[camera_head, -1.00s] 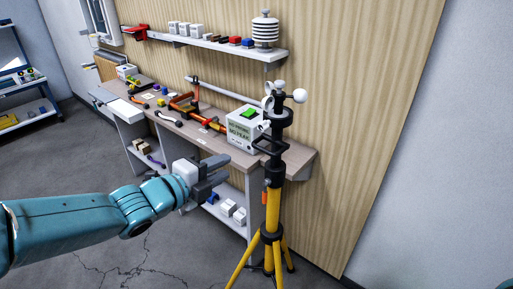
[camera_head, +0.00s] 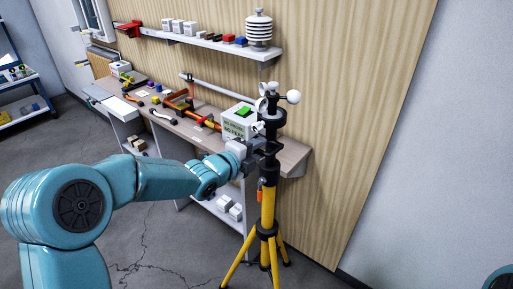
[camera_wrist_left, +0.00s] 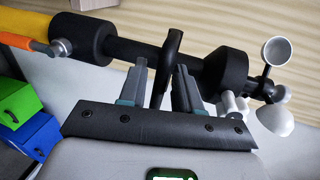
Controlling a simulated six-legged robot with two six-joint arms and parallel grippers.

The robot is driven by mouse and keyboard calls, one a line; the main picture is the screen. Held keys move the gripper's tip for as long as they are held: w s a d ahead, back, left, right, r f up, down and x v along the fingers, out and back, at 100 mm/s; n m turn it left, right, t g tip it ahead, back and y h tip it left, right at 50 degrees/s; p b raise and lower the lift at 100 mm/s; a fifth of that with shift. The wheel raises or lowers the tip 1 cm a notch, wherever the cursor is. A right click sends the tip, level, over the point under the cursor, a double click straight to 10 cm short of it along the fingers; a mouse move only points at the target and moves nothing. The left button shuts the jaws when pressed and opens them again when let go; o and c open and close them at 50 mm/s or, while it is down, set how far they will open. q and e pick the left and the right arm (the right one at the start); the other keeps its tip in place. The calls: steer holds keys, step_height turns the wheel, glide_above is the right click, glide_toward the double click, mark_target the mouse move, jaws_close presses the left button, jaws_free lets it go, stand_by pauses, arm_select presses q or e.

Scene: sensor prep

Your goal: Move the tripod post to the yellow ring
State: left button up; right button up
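The tripod post (camera_head: 268,205) stands upright on splayed yellow legs before the workbench, with a black upper section and white cups on top. My left gripper (camera_head: 266,148) is at its black upper section. In the left wrist view, the fingers (camera_wrist_left: 168,85) lie on either side of a black handle (camera_wrist_left: 172,55) on the post (camera_wrist_left: 145,50). I cannot tell whether they press on it. The yellow ring does not show in any view. My right gripper is out of view.
The workbench (camera_head: 292,158) behind the post carries a white box with a green top (camera_head: 240,120) and several tools. A wall shelf (camera_head: 215,45) hangs above. Grey floor (camera_head: 165,235) is open in front. A plain wall (camera_head: 440,150) is at the right.

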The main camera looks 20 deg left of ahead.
mark_target(255, 103)
arm_select(q)
jaws_close()
step_height(255, 103, up, 15)
steer(key=p, duration=0.7)
steer(key=shift+f, duration=0.25)
jaws_free()
steer(key=shift+f, duration=0.1)
steer(key=shift+s, duration=0.15)
